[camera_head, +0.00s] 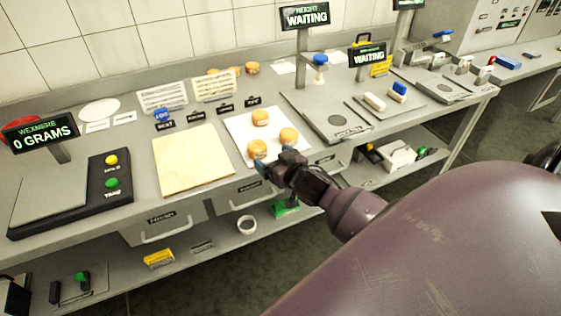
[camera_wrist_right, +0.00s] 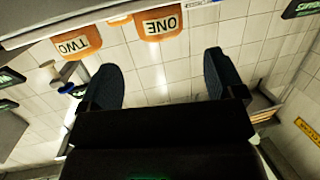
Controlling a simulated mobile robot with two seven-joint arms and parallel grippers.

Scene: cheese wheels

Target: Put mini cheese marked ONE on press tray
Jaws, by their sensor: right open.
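In the right wrist view a mini cheese marked ONE (camera_wrist_right: 160,22) shows upside down, orange with a pale label, beyond my open fingertips and roughly in line with the gap. A cheese marked TWO (camera_wrist_right: 77,43) is to its left. In the head view three small orange cheeses, including a near-left one (camera_head: 257,149), sit on a white sheet (camera_head: 235,128); their labels are too small to read there. My right gripper (camera_head: 273,161) is open and empty at the sheet's front edge, close to the near cheeses. A grey plate with a dark circle (camera_head: 337,121) lies to the right; I cannot tell whether it is the press tray.
A wooden board (camera_head: 194,160) and a scale (camera_head: 65,190) are to the left. Sign posts with "WAITING" displays (camera_head: 304,17) stand behind the plates at right. Blue and white blocks (camera_head: 398,90) lie on the right plate. More orange cheeses (camera_head: 252,68) are at the back.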

